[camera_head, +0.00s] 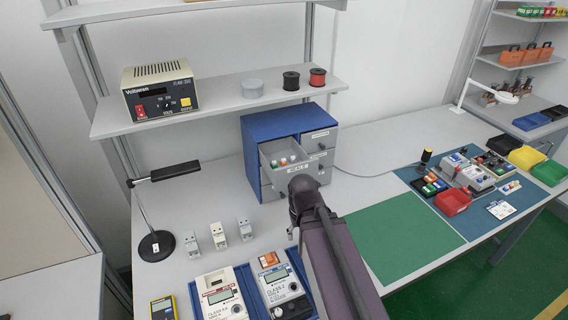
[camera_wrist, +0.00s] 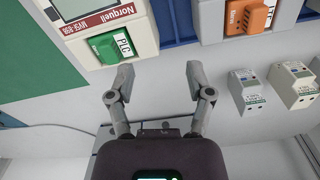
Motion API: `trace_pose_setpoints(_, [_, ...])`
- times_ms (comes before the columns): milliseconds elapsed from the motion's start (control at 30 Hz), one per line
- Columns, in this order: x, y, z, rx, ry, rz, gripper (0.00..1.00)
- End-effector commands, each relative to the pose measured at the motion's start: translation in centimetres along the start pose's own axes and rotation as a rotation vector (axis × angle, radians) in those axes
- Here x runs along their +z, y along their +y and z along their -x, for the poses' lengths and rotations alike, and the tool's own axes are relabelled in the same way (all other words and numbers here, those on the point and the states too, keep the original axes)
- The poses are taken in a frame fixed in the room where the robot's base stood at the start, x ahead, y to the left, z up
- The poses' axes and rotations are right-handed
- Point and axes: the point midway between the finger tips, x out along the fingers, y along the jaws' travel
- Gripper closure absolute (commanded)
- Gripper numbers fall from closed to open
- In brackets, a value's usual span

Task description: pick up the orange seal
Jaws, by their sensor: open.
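A larger orange block (camera_head: 268,259) sits at the top of a meter, and an orange block (camera_wrist: 258,16) shows at the upper right in the wrist view. In the head view my arm hides most of the gripper.
The blue cabinet (camera_head: 267,128) stands behind my gripper. Small white devices (camera_head: 219,235) and a black lamp (camera_head: 157,245) stand at left. Meters (camera_head: 221,296) line the front. A shelf (camera_head: 220,107) runs above. The green mat (camera_head: 402,240) is clear. A red bin (camera_head: 453,202) stands at right.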

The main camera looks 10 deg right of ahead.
Motion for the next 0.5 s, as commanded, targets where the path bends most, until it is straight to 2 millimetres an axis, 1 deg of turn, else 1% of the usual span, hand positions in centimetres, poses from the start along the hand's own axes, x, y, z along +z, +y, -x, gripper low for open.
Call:
trace_pose_setpoints(167, [-0.1, 0.0, 1.2, 0.000, 0.003, -0.001, 0.31])
trace_pose_setpoints(267, [-0.3, 0.0, 2.4, 0.000, 0.006, -0.001, 0.31])
trace_pose_setpoints(367, [-0.5, 0.0, 4.0, 0.000, 0.010, -0.003, 0.31])
trace_pose_setpoints(500, [-0.9, 0.0, 6.5, 0.000, 0.016, -0.010, 0.31])
